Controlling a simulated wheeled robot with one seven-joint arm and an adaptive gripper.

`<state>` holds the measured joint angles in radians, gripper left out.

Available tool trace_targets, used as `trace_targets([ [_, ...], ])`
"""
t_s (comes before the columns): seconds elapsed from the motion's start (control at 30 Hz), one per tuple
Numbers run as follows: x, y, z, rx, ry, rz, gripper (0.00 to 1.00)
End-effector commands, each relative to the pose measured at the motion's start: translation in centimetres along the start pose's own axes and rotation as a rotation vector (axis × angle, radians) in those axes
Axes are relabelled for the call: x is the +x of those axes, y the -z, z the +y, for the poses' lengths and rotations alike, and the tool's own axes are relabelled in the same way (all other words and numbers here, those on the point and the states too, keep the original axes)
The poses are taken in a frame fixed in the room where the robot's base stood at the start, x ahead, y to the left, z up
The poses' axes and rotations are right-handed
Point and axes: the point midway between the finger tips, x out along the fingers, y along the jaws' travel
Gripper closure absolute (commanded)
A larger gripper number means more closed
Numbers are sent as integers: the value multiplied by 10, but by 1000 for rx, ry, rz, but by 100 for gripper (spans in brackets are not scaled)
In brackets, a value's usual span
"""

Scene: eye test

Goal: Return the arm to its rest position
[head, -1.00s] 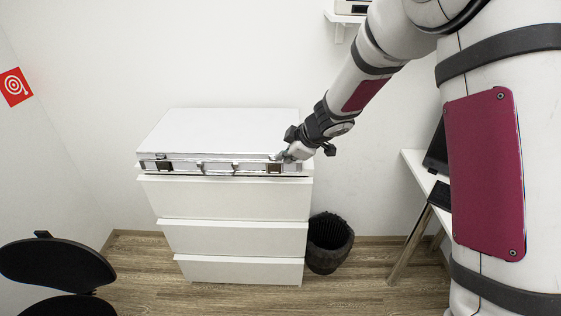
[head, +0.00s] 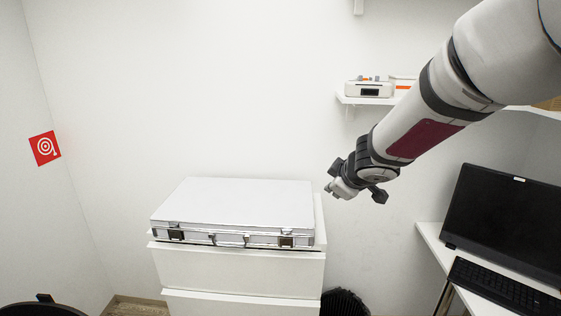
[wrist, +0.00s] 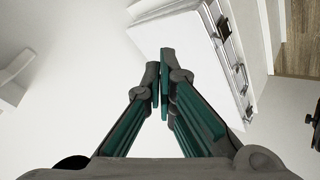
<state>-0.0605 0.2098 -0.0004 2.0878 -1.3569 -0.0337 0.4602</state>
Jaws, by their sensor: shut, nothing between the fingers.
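My gripper (head: 341,190) is in the air to the right of and above the white case, apart from it. In the wrist view my gripper (wrist: 159,78) has its two green-lined fingers together at the tips, with nothing held. My arm comes in from the upper right in the head view. The white case (head: 235,204) lies closed on the white drawer unit, with its latches facing front. Part of the case (wrist: 185,55) also shows beyond the fingertips in the wrist view.
The white drawer unit (head: 240,272) stands against the wall, with a black bin (head: 343,303) beside it. A desk at right carries a monitor (head: 505,225) and keyboard (head: 505,288). A wall shelf (head: 365,100) is behind my arm. A dark chair (head: 40,308) is at lower left.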

Motion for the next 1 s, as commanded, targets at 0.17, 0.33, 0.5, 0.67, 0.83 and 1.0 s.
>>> trace_targets([
  [0.17,-88,-33,35,209,-159,-117,100],
  [0.33,-164,-75,26,421,-214,-232,100],
  [0.5,-229,-112,-18,631,-177,-328,100],
  [0.67,-276,-131,-78,797,-70,-379,100],
  [0.83,-304,-136,-128,900,49,-395,100],
  [1.0,-313,-135,-149,935,104,-396,100],
])
